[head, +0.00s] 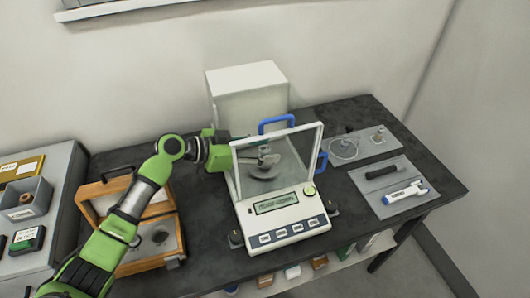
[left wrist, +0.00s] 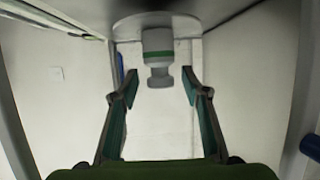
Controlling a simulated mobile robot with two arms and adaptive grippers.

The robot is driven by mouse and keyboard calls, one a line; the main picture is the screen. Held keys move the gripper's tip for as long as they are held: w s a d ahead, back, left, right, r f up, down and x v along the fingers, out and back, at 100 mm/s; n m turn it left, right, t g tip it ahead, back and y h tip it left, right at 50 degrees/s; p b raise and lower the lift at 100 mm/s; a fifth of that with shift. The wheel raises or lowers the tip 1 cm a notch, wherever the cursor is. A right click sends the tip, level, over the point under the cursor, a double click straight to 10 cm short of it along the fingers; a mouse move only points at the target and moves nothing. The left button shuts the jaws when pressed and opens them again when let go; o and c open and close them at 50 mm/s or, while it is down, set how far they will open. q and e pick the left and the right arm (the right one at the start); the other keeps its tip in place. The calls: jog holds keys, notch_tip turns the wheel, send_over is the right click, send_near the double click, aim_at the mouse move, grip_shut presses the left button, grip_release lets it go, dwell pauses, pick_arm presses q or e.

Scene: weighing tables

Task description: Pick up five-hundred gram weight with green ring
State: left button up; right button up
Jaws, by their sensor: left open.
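The weight with the green ring (left wrist: 158,56) is a grey cylinder with a narrower neck and knob. It stands on the round pan (left wrist: 125,27) of the balance (head: 279,222); the left wrist view shows this upside down. In the head view the weight (head: 265,152) is small, behind the clear front pane. My left gripper (left wrist: 159,78) is open, with one finger on each side of the knob and gaps between. In the head view my left gripper (head: 246,147) reaches into the weighing chamber from the left. My right gripper is not in view.
An open wooden case (head: 150,262) sits left of the balance. A white box (head: 248,93) stands behind it. Grey mats (head: 371,205) with small tools lie to the right. Blue handles (head: 276,122) mark the chamber's panels. Chamber walls stand close around my gripper.

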pick_arm(q)
jog(key=shift+w+d+f, duration=0.15)
grip_shut()
jog(key=shift+r, duration=0.2)
